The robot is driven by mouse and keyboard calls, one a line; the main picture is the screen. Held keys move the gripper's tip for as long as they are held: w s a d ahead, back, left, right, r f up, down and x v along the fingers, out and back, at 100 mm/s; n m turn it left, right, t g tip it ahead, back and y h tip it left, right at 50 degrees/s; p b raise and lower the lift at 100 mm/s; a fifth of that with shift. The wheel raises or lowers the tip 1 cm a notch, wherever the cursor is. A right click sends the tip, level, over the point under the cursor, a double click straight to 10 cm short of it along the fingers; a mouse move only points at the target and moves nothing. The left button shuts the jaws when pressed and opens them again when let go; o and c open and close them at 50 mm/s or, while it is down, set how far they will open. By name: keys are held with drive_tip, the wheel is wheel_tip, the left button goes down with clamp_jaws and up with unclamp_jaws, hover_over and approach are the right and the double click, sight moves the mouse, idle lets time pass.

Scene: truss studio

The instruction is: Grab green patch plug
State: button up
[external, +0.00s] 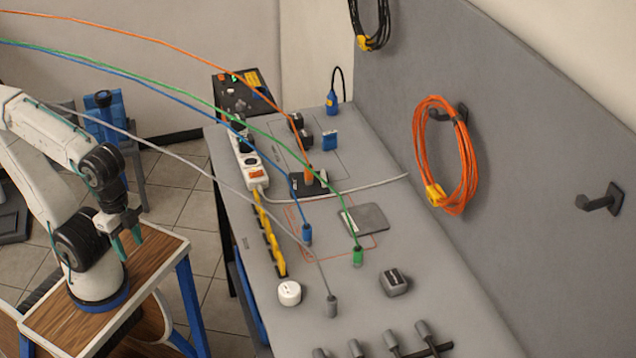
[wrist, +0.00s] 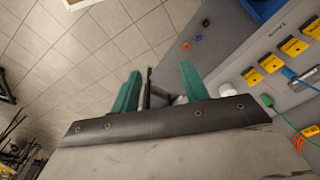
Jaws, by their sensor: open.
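The green patch plug (external: 358,256) stands upright on the grey bench, with its green cable rising up and to the left. In the wrist view a small green piece (wrist: 267,101) with a green cable shows at the right; it looks like the same plug. My gripper (external: 127,245) is open and empty, with teal fingers. It hangs over the wooden stand, well left of the bench and apart from the plug. In the wrist view the fingers (wrist: 159,80) are spread, with floor tiles and a dark post behind them.
A blue plug (external: 307,234) and a grey plug (external: 331,306) stand left of the green one. A dark grey block (external: 394,283) and a flat grey plate (external: 364,218) lie close by. A white round piece (external: 289,293) and yellow blocks (external: 270,240) line the near edge. Cables hang overhead.

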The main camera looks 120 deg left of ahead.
drive_tip(key=shift+o, duration=0.4)
drive_tip(key=n+g, duration=0.2)
drive_tip(key=n, duration=0.4)
approach(358, 249)
drive_tip(key=shift+h, duration=0.3)
drive_tip(key=s+d+f, duration=0.1)
drive_tip(key=f, duration=0.1)
drive_tip(key=s+d+f, duration=0.1)
drive_tip(key=f, duration=0.1)
drive_tip(key=s+f, duration=0.2)
drive_tip(key=f, duration=0.1)
drive_tip(key=shift+s+d, duration=0.1)
drive_tip(key=shift+d, duration=0.3)
drive_tip(key=shift+m+t, duration=0.3)
drive_tip(key=w+a, duration=0.1)
drive_tip(key=w+r, duration=0.1)
drive_tip(key=w+a+r, duration=0.1)
drive_tip(key=w, duration=0.1)
drive_tip(key=shift+a, duration=0.35)
wheel_tip(358, 249, down, 7)
drive_tip(key=shift+s+a+f, duration=0.1)
drive_tip(key=shift+s+f, duration=0.05)
drive_tip(key=c, duration=1.1)
